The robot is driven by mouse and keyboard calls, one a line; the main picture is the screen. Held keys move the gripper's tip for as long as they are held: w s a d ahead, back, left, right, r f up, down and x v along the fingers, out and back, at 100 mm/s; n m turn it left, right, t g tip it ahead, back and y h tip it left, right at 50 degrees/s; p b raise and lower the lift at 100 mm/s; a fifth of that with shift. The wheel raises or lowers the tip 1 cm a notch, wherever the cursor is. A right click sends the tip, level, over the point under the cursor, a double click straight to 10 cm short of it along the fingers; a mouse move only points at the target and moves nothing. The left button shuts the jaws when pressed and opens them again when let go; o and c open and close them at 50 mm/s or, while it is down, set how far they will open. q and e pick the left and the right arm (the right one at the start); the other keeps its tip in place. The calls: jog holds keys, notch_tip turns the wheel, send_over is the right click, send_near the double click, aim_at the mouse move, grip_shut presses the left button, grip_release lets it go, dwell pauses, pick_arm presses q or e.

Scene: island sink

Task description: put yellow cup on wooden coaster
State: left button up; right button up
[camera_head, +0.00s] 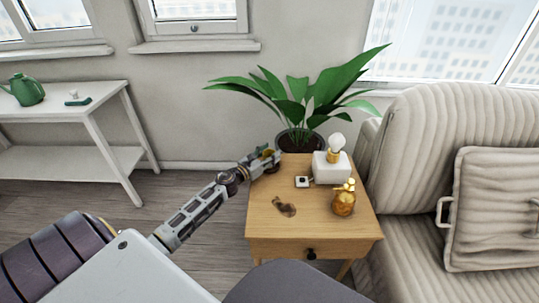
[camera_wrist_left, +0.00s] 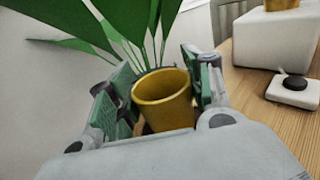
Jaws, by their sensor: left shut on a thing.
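The yellow cup (camera_wrist_left: 163,103) sits between the green-padded fingers of my left gripper in the left wrist view, its open rim facing the camera. My left gripper (camera_head: 266,161) is shut on the cup at the back left edge of the wooden side table (camera_head: 262,222). In the head view the cup is mostly hidden by the fingers. My right gripper is not in view.
A sofa (camera_head: 415,150) stands at the right.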

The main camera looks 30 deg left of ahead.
aim_at(264, 157)
pick_arm(q)
jog(key=o, duration=1.1)
jog(key=shift+c, duration=0.2)
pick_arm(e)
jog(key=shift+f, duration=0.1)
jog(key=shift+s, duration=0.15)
pick_arm(q)
jog(key=shift+r, duration=0.15)
jog(key=shift+s, duration=0.35)
jog(key=shift+s+a+p, duration=0.15)
jog(key=shift+s, duration=0.7)
jog(key=shift+s+a+p, duration=0.15)
jog(key=shift+s, duration=0.65)
jog(key=shift+s+a, duration=0.15)
jog(key=shift+s, duration=0.75)
jog(key=shift+s+a, duration=0.15)
jog(key=shift+s, duration=0.75)
jog(key=shift+s+a+p, duration=0.15)
jog(key=shift+s+a, duration=0.05)
jog(key=shift+s, duration=0.85)
jog(key=shift+s+a+p, duration=0.15)
jog(key=shift+s+a, duration=0.05)
jog(key=shift+s, duration=0.85)
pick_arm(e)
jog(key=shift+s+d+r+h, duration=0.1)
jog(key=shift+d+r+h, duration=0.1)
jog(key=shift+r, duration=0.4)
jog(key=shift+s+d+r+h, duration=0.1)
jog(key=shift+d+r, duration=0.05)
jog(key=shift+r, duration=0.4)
